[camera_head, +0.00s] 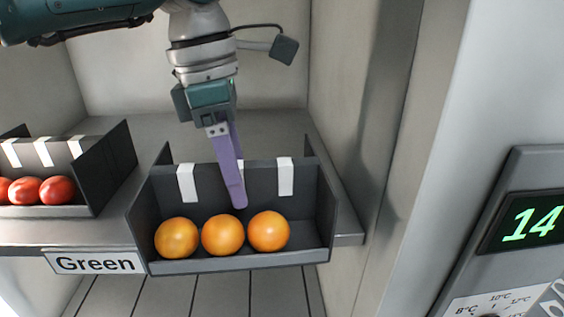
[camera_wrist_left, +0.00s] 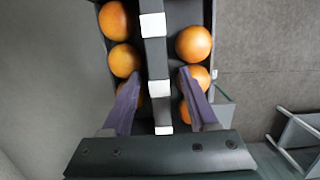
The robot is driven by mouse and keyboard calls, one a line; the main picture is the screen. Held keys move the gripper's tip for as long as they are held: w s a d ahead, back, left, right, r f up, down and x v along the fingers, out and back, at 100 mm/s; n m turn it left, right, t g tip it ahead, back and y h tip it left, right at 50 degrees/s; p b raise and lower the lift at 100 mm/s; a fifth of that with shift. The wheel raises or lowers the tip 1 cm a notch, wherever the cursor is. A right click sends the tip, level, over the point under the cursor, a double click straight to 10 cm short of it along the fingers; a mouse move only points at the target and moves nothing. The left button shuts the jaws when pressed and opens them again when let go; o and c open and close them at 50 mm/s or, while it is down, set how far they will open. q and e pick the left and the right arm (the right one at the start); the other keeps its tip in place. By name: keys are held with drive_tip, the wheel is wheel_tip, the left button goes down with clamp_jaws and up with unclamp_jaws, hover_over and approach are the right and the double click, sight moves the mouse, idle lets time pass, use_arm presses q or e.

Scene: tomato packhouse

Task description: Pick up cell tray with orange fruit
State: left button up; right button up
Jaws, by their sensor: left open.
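The dark grey cell tray (camera_head: 240,263) with orange fruit (camera_head: 222,235) sits at the front of the shelf in the head view. Three fruits show in its front row. Its middle divider carries white strips, and the tray also shows in the left wrist view (camera_wrist_left: 157,58), with fruit on both sides of the divider. My left gripper (camera_head: 239,204) points down over the tray with purple fingers. In the wrist view the open gripper (camera_wrist_left: 158,74) has one finger on each side of the divider. Contact with the divider cannot be told. The back row is hidden in the head view.
Another dark tray (camera_head: 112,170) with red fruit stands to the left, with a gap between. A "Green" label (camera_head: 95,263) is on the shelf edge. A wall (camera_head: 350,130) rises close on the right, and a panel display (camera_head: 528,224) reads 14.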

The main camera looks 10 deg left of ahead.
use_arm(q)
drive_tip(key=shift+f, duration=0.15)
clamp_jaws()
idle(0.4)
idle(0.9)
